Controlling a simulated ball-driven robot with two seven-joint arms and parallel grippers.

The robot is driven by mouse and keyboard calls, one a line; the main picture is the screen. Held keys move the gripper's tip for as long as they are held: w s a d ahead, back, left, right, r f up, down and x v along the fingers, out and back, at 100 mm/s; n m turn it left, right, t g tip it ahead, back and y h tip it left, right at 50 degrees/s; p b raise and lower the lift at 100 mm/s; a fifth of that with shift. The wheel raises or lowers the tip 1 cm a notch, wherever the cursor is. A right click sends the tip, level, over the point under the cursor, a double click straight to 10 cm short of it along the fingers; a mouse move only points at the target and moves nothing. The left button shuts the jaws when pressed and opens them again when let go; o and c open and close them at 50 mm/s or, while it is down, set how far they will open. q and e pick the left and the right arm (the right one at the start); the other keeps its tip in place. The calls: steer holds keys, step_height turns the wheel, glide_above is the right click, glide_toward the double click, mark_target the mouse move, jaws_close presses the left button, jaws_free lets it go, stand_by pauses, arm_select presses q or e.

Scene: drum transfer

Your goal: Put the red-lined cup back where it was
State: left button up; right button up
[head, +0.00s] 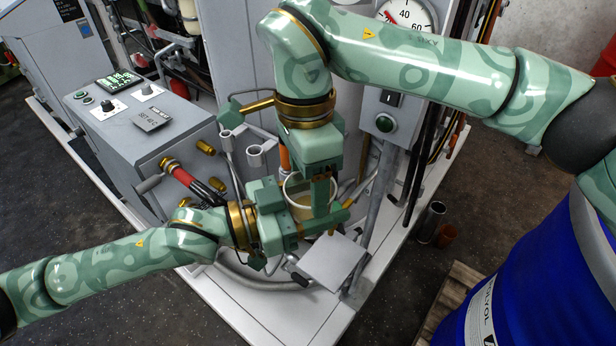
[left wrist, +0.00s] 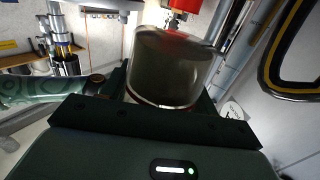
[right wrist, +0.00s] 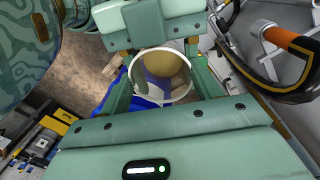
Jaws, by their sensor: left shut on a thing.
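A cup with a pale rim (head: 296,186) is between my two grippers in the head view, largely covered by them. In the right wrist view I look down into its round opening (right wrist: 162,72), with a tan inside. The left wrist view shows its dull, see-through-looking side (left wrist: 168,68). My left gripper (head: 325,222) comes in from the side and is shut on the cup. My right gripper (head: 322,192) points down from above. Its fingers (right wrist: 160,90) stand apart on both sides of the cup; whether they press on it is hidden.
White ring holders (head: 255,156) stand just left of the cup. A flat grey plate (head: 332,262) is in front. A grey control box (head: 130,135) is at left.

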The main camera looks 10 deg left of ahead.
arm_select(q)
steer(key=o, duration=1.1)
